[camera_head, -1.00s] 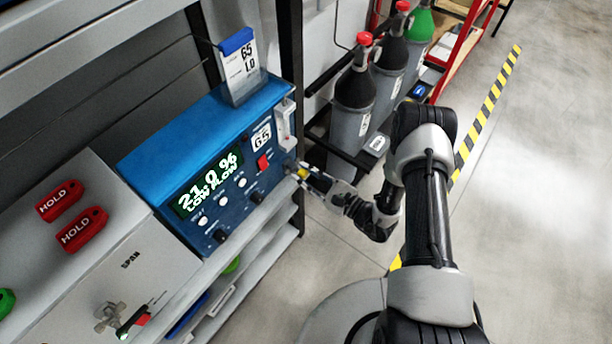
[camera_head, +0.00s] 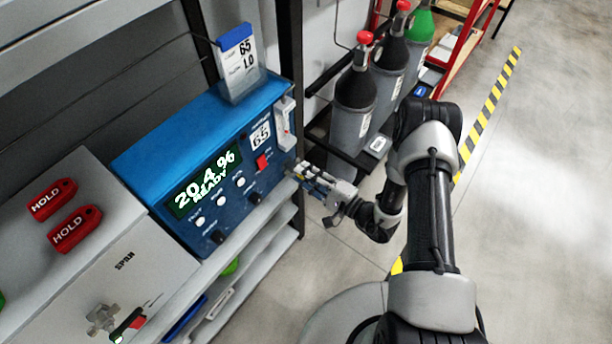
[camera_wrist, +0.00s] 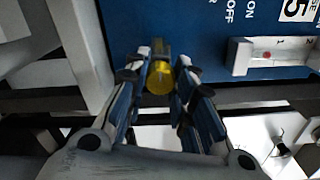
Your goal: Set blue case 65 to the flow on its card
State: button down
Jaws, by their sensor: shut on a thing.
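The blue case 65 (camera_head: 190,140) stands on the shelf, and its display (camera_head: 207,184) reads 20.4 % READY. The card (camera_head: 240,62) on top reads 65 and 1.0. The white flow tube (camera_head: 285,122) is on the case's right side. In the wrist view the flow tube (camera_wrist: 275,55) shows a red ball near the mark 1; I cannot read it exactly. My gripper (camera_head: 296,172) is at the case's lower right corner. In the wrist view my gripper (camera_wrist: 161,76) is shut on a yellow knob (camera_wrist: 160,78), with one finger on each side.
A grey SPAN box (camera_head: 125,262) with two red HOLD tags (camera_head: 52,198) stands to the left. Gas cylinders (camera_head: 357,95) stand behind my arm. A dark shelf post (camera_head: 290,60) rises just behind the case. The floor at right is clear.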

jog(key=shift+n+b, duration=1.3)
jog(key=shift+n, duration=3.6)
jog(key=c, duration=1.3)
grip_release()
jog(key=v, duration=1.2)
jog(key=shift+s, duration=0.1)
